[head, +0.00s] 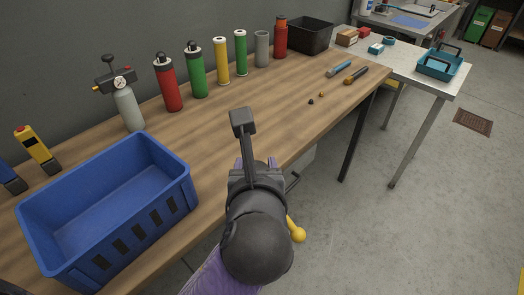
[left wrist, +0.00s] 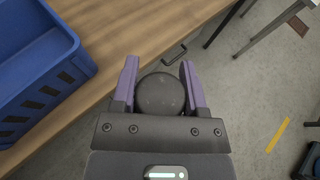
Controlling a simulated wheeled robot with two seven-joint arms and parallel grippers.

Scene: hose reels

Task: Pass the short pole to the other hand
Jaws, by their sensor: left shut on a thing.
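My left gripper (head: 256,165) is in the lower middle of the head view, above the front edge of the workbench. In the left wrist view its two purple fingers (left wrist: 160,88) are shut on a dark round end (left wrist: 160,95), which looks like the short pole seen end-on. Most of its length is hidden. In the head view a yellow rod with a ball end (head: 297,235) sticks out beside my wrist; it seems to be the pole's other end, though I cannot see the join. My right gripper is in neither view.
A blue crate (head: 183,187) stands on the wooden workbench (head: 215,125) to the left. Several bottles and cylinders line the back, including a red one (head: 167,82). A black bin (head: 308,38) is at the far end. Floor right of the bench is open.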

